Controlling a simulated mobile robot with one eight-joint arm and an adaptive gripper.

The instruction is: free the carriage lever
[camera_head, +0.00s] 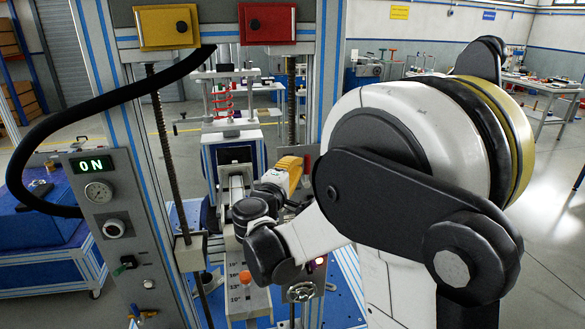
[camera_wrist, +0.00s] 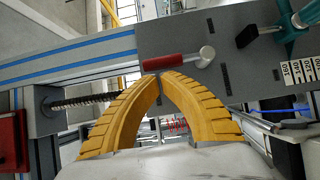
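My gripper (camera_wrist: 158,76) has two curved yellow ribbed fingers. In the wrist view their tips come together, with no clear gap and nothing visible between them. A lever with a red grip (camera_wrist: 166,62) and a round metal end (camera_wrist: 206,55) lies just above the fingertips in the picture, against a grey plate. I cannot tell whether the tips touch it. In the head view the yellow fingers (camera_head: 290,170) are beside the right column of the test frame, and the arm hides much around them. I cannot tell which lever is the carriage lever.
A turquoise fitting with a black handle (camera_wrist: 252,36) is at upper right in the wrist view, near a numbered scale (camera_wrist: 300,70). A threaded rod (camera_wrist: 88,100) runs at left. In the head view, a control panel (camera_head: 105,220) reads ON, with a black hose (camera_head: 60,120) above.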

